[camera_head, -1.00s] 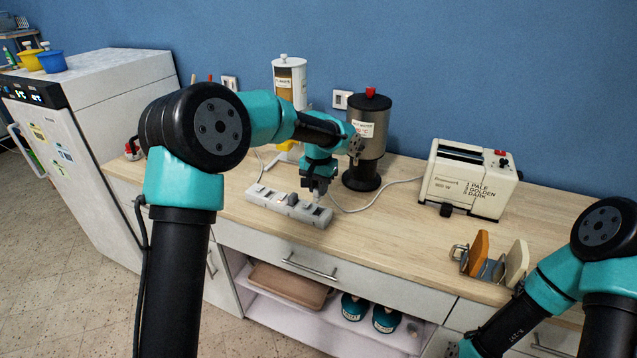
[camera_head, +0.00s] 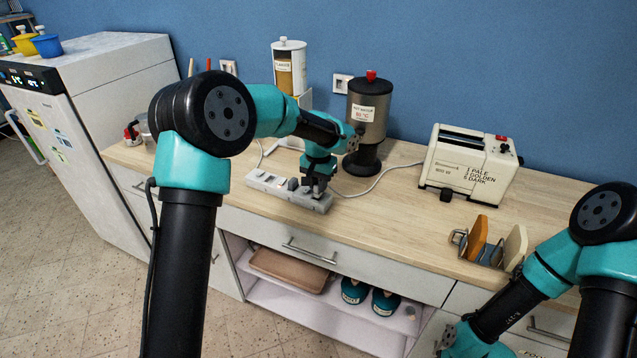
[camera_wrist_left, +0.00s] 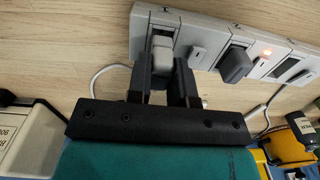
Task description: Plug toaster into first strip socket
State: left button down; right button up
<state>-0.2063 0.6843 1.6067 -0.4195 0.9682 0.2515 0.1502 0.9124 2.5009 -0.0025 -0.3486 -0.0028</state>
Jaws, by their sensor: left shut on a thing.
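The power strip (camera_head: 265,183) lies on the counter, and its sockets show in the left wrist view (camera_wrist_left: 208,30). My left gripper (camera_head: 316,190) is low over the strip's right end in the head view. In the left wrist view it (camera_wrist_left: 163,72) is shut on a light grey plug (camera_wrist_left: 162,46). The plug is at the strip's end socket; how deep it sits I cannot tell. The cream toaster (camera_head: 470,168) stands to the right, its pale cord (camera_head: 385,180) running toward the strip. My right gripper (camera_head: 447,340) is at the lower edge, jaws unclear.
A dark plug (camera_wrist_left: 235,63) sits in another socket beside an orange light. A dark dispenser (camera_head: 367,125) stands behind my left gripper, and a cereal dispenser (camera_head: 290,70) is at the back. A rack with coloured boards (camera_head: 478,238) is at the front right. The counter between is clear.

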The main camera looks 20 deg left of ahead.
pick_arm(q)
jog(key=shift+f, duration=1.1)
dwell(0.7)
jog(key=c, duration=0.9)
grip_release()
jog(key=shift+c, duration=0.2)
notch_tip(320, 180, up, 18)
jog(key=shift+f, duration=0.25)
